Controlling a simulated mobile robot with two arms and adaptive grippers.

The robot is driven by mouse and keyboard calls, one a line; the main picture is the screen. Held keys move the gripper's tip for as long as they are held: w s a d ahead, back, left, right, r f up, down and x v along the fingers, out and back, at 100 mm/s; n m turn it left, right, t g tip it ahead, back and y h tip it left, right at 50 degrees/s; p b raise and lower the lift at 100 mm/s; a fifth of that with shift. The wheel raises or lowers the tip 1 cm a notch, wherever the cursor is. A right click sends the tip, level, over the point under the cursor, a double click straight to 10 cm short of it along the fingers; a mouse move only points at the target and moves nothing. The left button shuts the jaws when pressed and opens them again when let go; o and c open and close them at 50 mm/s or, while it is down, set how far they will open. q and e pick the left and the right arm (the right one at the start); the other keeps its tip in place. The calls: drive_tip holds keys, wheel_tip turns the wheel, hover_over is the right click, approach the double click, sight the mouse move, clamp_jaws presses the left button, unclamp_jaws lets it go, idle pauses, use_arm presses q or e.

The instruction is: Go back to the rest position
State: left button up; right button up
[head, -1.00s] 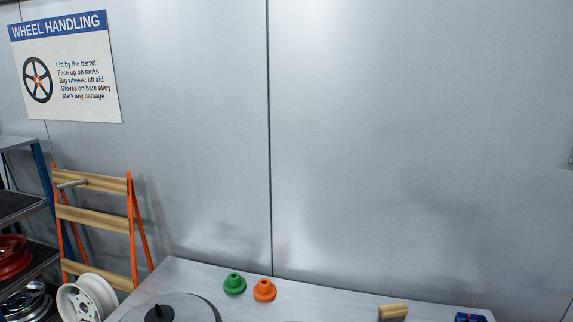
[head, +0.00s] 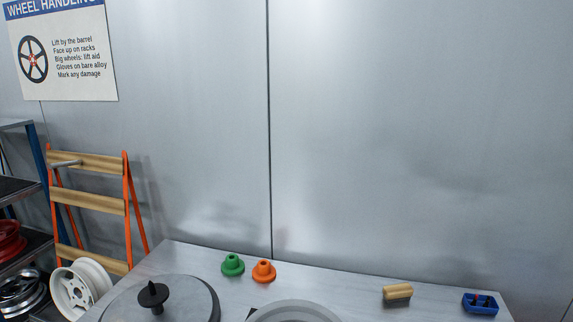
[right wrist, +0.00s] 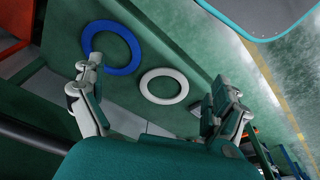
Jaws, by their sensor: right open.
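My right gripper (right wrist: 155,90) shows in the right wrist view with its two fingers wide apart and nothing between them. Beyond the fingers a blue ring (right wrist: 112,47) and a white ring (right wrist: 164,86) lie on a green surface. My left gripper is in neither view. In the head view the table (head: 340,285) shows along the bottom, with a dark spindle (head: 153,296) on a round grey plate (head: 190,300) at its left. A grey round piece (head: 295,311) is cut off by the bottom edge.
On the table stand a green cone (head: 232,265), an orange cone (head: 264,272), a wooden block (head: 397,292) and a blue tray (head: 481,303). At left are an orange-and-wood rack (head: 90,205), a white wheel (head: 80,288) and a shelf (head: 20,190). A grey wall (head: 400,130) stands behind.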

use_arm(q)
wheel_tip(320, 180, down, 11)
drive_tip(key=b, duration=0.9)
use_arm(e)
drive_tip(key=s+d+f, duration=0.1)
drive_tip(key=s+f, duration=0.5)
drive_tip(key=f, duration=0.4)
drive_tip(key=s+d+f+g, duration=0.1)
drive_tip(key=s+f, duration=0.5)
drive_tip(key=f, duration=0.4)
drive_tip(key=s+d+f, duration=0.1)
drive_tip(key=s+f, duration=0.4)
drive_tip(key=f, duration=0.4)
drive_tip(key=shift+s+f, duration=0.4)
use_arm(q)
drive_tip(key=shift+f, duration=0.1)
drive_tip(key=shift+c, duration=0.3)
use_arm(e)
drive_tip(key=shift+d, duration=0.1)
drive_tip(key=shift+c, duration=0.3)
